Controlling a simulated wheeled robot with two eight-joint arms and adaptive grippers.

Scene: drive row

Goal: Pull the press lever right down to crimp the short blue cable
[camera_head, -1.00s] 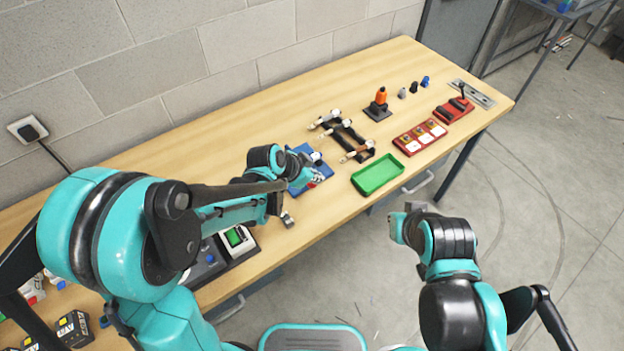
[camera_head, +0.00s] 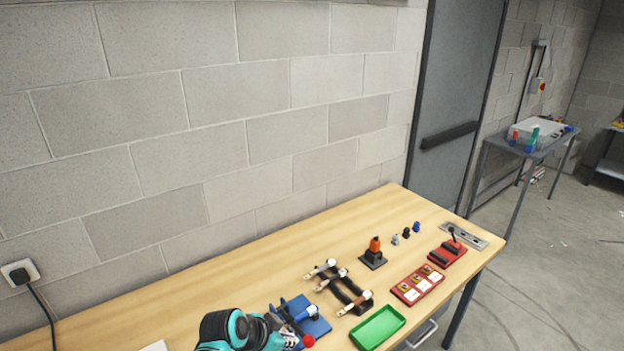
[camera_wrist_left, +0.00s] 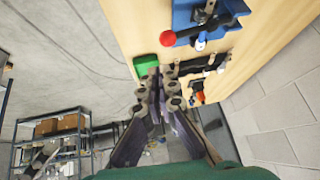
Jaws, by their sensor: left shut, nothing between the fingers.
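The press (camera_head: 318,326) is a blue block at the front of the bench, in the bottom of the head view. Its dark lever ends in a red knob (camera_head: 308,341). In the wrist view the press (camera_wrist_left: 184,20) is at the top, and the lever slants to the red knob (camera_wrist_left: 168,38) at its lower left. My left gripper (camera_wrist_left: 165,75) is shut and empty, with the knob apart from its fingertips in this picture. In the head view its wrist covers the press's left side. I cannot clearly make out the short blue cable. My right gripper is out of view.
A green tray (camera_head: 378,329) and a black rack (camera_head: 350,292) with white-ended pieces lie right of the press. Beyond are a red panel (camera_head: 418,285), an orange-topped tool (camera_head: 374,246) and a red device (camera_head: 447,254). The bench behind the press is clear.

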